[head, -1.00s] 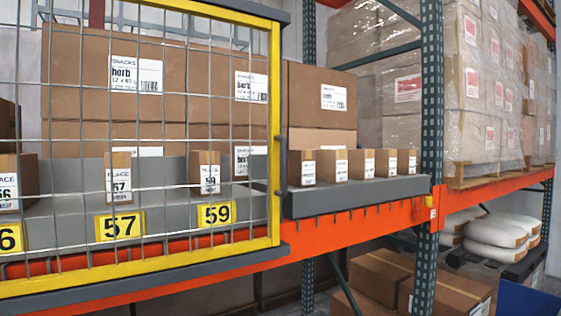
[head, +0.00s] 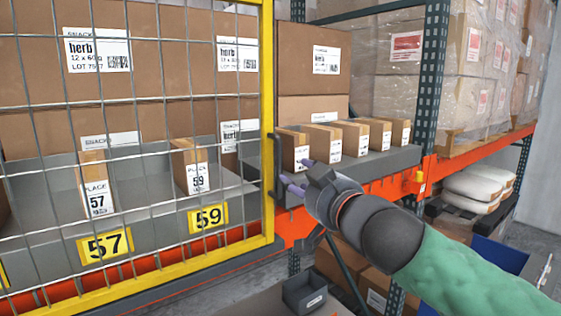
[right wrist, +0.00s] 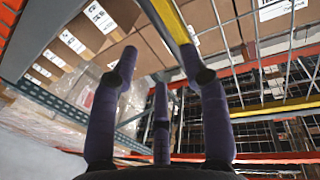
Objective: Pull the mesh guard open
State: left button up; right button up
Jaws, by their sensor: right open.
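The mesh guard (head: 267,120) is a yellow frame with grey wire mesh and stands across the left part of the shelf in the head view. A dark upright handle (head: 275,166) sits on its right post. My right gripper (head: 296,177) is open, its purple fingertips just right of the handle. I cannot tell whether they touch it. In the right wrist view the open fingers (right wrist: 160,80) point toward the guard's yellow post (right wrist: 166,18), with nothing visibly gripped. My left gripper is out of view.
Behind the mesh are brown cartons and place tags 57 (head: 104,245) and 59 (head: 208,217). Small boxes (head: 322,143) stand on the grey ledge right of the guard. An orange beam (head: 390,187) and a dark green upright (head: 428,80) lie beyond my arm.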

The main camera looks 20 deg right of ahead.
jog(key=p, duration=0.1)
send_over(281, 192)
jog(key=shift+w+d+f, duration=0.1)
jog(key=shift+w+d, duration=0.05)
jog(key=shift+w, duration=0.25)
jog(key=shift+c, duration=0.3)
grip_shut()
